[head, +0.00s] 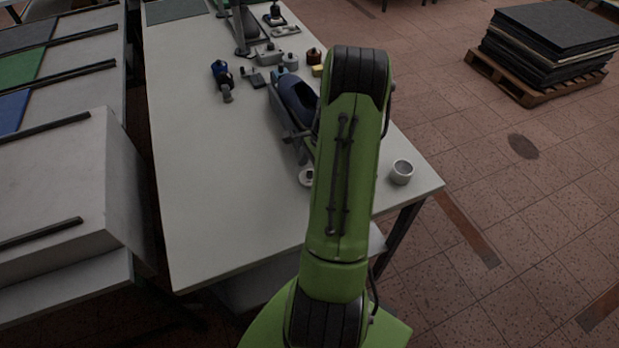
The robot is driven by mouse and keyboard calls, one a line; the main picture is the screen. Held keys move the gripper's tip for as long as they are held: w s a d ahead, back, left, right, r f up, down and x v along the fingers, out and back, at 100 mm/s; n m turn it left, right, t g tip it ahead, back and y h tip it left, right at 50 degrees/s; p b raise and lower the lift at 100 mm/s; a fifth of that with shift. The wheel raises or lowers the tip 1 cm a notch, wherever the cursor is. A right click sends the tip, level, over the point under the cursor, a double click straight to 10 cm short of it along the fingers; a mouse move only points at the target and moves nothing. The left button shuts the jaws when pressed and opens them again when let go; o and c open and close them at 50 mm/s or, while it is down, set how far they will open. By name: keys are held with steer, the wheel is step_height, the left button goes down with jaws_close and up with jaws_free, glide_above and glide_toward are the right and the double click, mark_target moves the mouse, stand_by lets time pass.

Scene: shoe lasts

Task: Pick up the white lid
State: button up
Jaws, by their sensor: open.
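A small white round thing with a dark centre, which looks like the white lid (305,177), lies on the long white table (215,190). My green arm covers its right side. A white open cup (402,171) stands upright near the table's right corner, to the right of my arm. My arm rises through the middle of the head view and bends over the table. My gripper is hidden behind the arm, so its distance from the lid cannot be seen.
A dark blue shoe-like piece (298,102) on a grey support stands just behind the lid. Several small tools and jars, including a dark blue tool (222,76), stand farther back. The table's front left is clear. A pallet with dark sheets (550,50) stands on the floor at right.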

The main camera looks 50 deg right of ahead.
steer(key=c, duration=1.1)
